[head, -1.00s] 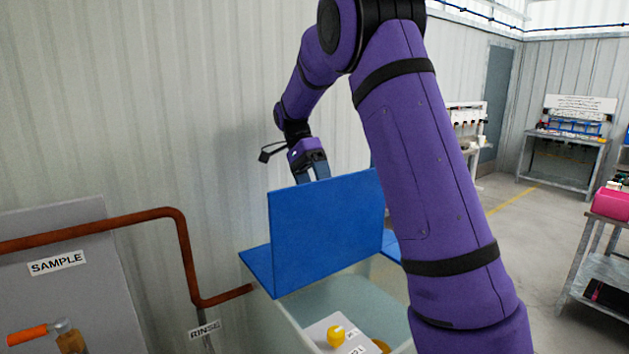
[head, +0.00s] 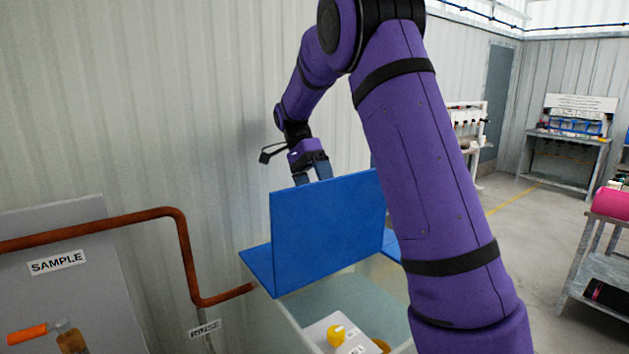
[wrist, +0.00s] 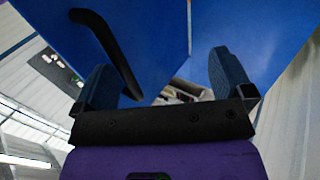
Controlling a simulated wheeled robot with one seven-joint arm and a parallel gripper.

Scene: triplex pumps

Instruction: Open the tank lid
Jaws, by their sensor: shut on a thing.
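The tank lid (head: 325,225) is a blue panel standing up steeply over the open tank (head: 355,300) in the head view. My gripper (head: 312,177) is at the lid's upper edge on the far side, with its fingertips partly hidden behind the panel. In the wrist view, the blue lid (wrist: 150,35) fills the upper middle, with a black handle (wrist: 110,52) beside the left finger.
A copper pipe (head: 183,245) and a SAMPLE panel (head: 60,285) are at the left, beside the corrugated wall. A yellow knob (head: 336,332) shows below the lid. My purple arm covers the tank's right side. Benches and shelves stand at the far right.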

